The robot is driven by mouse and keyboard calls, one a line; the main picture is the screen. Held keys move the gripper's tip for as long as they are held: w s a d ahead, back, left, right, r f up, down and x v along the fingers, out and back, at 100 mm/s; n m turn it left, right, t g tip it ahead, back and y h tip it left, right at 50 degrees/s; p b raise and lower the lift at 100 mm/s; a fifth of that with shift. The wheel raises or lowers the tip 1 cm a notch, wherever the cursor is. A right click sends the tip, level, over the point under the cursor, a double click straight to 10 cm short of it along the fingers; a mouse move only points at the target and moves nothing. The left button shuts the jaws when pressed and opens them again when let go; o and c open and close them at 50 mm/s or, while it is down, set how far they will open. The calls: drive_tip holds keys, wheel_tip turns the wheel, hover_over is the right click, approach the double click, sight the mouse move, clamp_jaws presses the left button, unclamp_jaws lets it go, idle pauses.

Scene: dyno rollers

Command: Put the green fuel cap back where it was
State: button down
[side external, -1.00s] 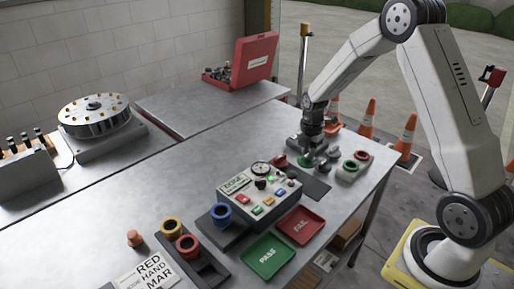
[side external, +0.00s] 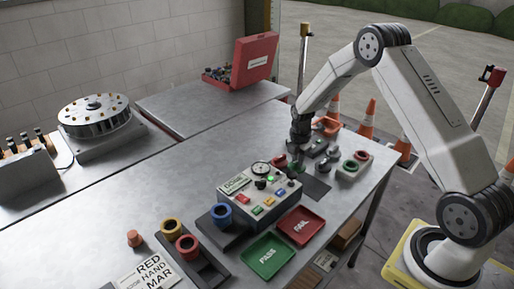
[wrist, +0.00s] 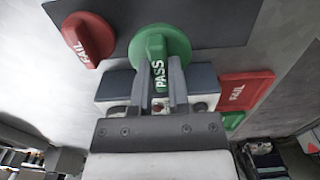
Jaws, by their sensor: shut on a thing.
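The green fuel cap (wrist: 166,45), marked PASS on its grip bar, is between the fingers of my gripper (wrist: 160,72) in the wrist view. The fingers are shut on the bar. In the side external view my gripper (side external: 299,140) points down near the console's back right corner, with the green cap (side external: 296,168) below it, partly hidden. I cannot tell whether the cap touches the table. A red cap (wrist: 88,38) marked FAIL lies beside it and also shows in the side external view (side external: 280,161). A pale block (side external: 355,164) carries a green ring (side external: 349,166) and a red ring (side external: 362,156).
The console (side external: 262,199) with gauge and buttons stands close to my gripper. A dark mat (side external: 317,187) lies beside it. A green PASS tray (side external: 267,255) and a red FAIL tray (side external: 301,225) lie in front. The table left of the console is mostly clear.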

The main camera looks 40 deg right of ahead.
drive_tip(key=shift+f, duration=1.6)
drive_tip(key=shift+f, duration=0.15)
drive_tip(key=c, duration=0.6)
unclamp_jaws()
wheel_tip(320, 180, up, 12)
drive_tip(key=shift+r, duration=0.2)
